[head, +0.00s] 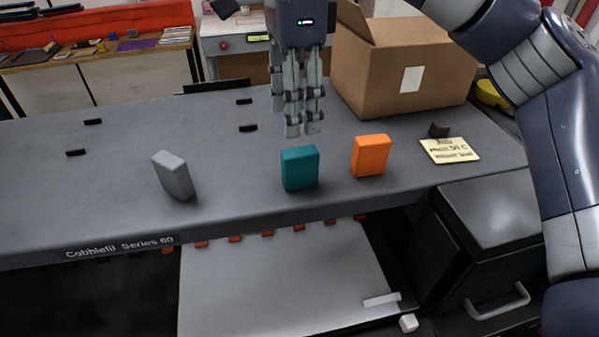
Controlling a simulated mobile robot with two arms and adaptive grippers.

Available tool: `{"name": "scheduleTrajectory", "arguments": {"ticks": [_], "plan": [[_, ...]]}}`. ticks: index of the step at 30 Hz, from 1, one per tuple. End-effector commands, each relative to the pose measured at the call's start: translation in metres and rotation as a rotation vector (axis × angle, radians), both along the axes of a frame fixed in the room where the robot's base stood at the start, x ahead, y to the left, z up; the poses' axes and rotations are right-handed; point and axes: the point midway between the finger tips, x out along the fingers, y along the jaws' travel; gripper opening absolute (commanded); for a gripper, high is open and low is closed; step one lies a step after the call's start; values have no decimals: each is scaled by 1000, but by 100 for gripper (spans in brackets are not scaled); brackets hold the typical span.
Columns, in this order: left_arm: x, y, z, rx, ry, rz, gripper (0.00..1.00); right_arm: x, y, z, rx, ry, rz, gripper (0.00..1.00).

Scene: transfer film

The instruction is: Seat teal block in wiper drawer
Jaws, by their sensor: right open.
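The teal block (300,169) stands upright on the grey machine top (110,200), near its front edge. My right gripper (303,133) hangs above and just behind the teal block in the picture, fingers pointing down. It is open and holds nothing; whether its tips touch the block is hard to tell, but they appear apart from it. At the lower right is a dark unit with a drawer front and a grey handle (497,302); no label naming it as the wiper drawer is readable. My left gripper is not in view.
An orange block (371,156) stands right of the teal one, a tilted grey block (173,175) left. A cardboard box (400,70) is behind right. A note card (450,150) lies at right. A pale sheet (280,285) lies below the front edge.

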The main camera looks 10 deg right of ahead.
Motion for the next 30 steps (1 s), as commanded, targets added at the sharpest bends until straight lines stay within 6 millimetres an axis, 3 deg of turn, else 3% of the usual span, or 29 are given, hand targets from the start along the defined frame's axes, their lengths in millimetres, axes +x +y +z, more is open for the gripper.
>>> {"name": "scheduleTrajectory", "arguments": {"ticks": [6,16,25,30], "plan": [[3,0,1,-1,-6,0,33,0,0,-30,1,4,1,47],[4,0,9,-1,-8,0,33,1,-2,-51,-1,3,-3,47],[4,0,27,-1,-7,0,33,4,-4,-90,0,3,-2,47],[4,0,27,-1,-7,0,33,5,-4,-96,1,-1,-2,47]]}}
